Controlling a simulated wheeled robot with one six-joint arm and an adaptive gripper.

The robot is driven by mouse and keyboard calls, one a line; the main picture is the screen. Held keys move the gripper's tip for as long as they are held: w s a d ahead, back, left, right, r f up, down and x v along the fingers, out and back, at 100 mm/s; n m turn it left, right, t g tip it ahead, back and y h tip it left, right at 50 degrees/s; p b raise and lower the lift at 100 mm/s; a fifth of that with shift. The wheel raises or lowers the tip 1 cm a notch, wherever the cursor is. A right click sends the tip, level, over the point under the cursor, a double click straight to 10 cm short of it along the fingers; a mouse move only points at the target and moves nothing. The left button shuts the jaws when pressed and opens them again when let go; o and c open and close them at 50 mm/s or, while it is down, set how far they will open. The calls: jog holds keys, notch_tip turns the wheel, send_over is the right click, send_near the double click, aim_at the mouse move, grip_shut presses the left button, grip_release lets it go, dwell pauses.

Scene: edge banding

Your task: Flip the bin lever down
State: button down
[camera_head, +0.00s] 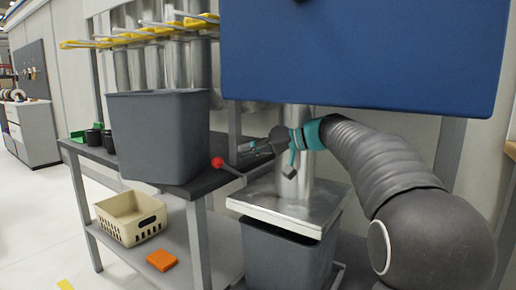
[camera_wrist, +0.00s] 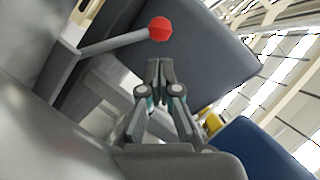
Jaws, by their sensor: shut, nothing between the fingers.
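The bin lever is a grey rod with a red ball knob (camera_head: 217,162) at its end, beside the metal lid (camera_head: 290,205) over the lower grey bin (camera_head: 285,258). In the head view the rod slants up and left from the lid to the knob. In the wrist view the red knob (camera_wrist: 160,29) is just beyond my fingertips, with the rod running left from it. My gripper (camera_head: 256,146) is to the right of the knob and a little above it in the head view. In the wrist view my gripper (camera_wrist: 159,64) has its fingertips together, empty and apart from the knob.
A large grey bin (camera_head: 160,135) stands on the dark table left of the knob. A blue panel (camera_head: 360,55) hangs above my arm. A vertical metal pipe (camera_head: 297,180) rises from the lid behind my gripper. A beige basket (camera_head: 130,218) and orange block (camera_head: 162,260) sit on the lower shelf.

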aim_at(232, 171)
jog(key=x, duration=0.4)
jog(key=shift+a, duration=0.2)
jog(key=shift+f, duration=0.15)
